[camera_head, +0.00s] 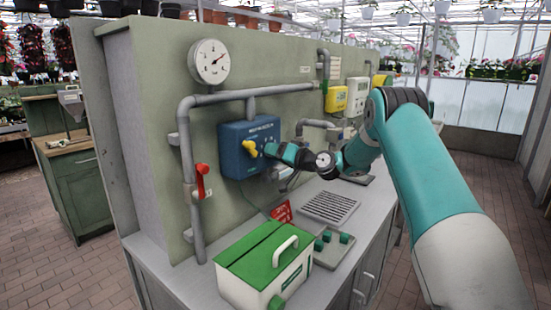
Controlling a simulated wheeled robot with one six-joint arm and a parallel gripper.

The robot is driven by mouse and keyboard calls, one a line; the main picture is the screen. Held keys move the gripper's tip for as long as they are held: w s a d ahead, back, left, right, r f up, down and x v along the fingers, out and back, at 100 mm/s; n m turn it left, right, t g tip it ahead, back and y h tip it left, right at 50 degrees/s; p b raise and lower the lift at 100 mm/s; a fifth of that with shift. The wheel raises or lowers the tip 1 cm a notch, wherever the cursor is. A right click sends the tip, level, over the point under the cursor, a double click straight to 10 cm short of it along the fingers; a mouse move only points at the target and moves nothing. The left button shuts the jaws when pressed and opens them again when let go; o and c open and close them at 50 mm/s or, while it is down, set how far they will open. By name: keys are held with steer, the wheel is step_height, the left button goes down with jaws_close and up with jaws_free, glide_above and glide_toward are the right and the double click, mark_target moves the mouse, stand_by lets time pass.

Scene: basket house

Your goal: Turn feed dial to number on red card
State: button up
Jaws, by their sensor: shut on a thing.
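A blue box (238,163) is mounted on the grey-green panel wall. Its yellow dial (249,146) sticks out from the front, with the handle tilted. My gripper (264,150) reaches in from the right and is shut on the dial's right side; the fingertips are small and partly hidden. The markings around the dial are too small to read. A red card (282,212) stands on the counter below and to the right of the box. Its number is too small to read.
A white box with a green lid (267,257) stands at the counter's front. A metal grate (330,207) and a plate with green knobs (334,247) lie beside it. Grey pipes with a red lever (202,180) run left of the blue box, below a round gauge (209,61).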

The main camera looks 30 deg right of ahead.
steer(key=shift+r+m+p, duration=0.15)
steer(key=shift+m+p, duration=1.5)
steer(key=shift+m, duration=5.65)
steer(key=o, duration=0.9)
steer(key=shift+s, duration=0.15)
steer(key=b+v, duration=0.6)
steer(key=v, duration=1.1)
steer(key=shift+s, duration=0.1)
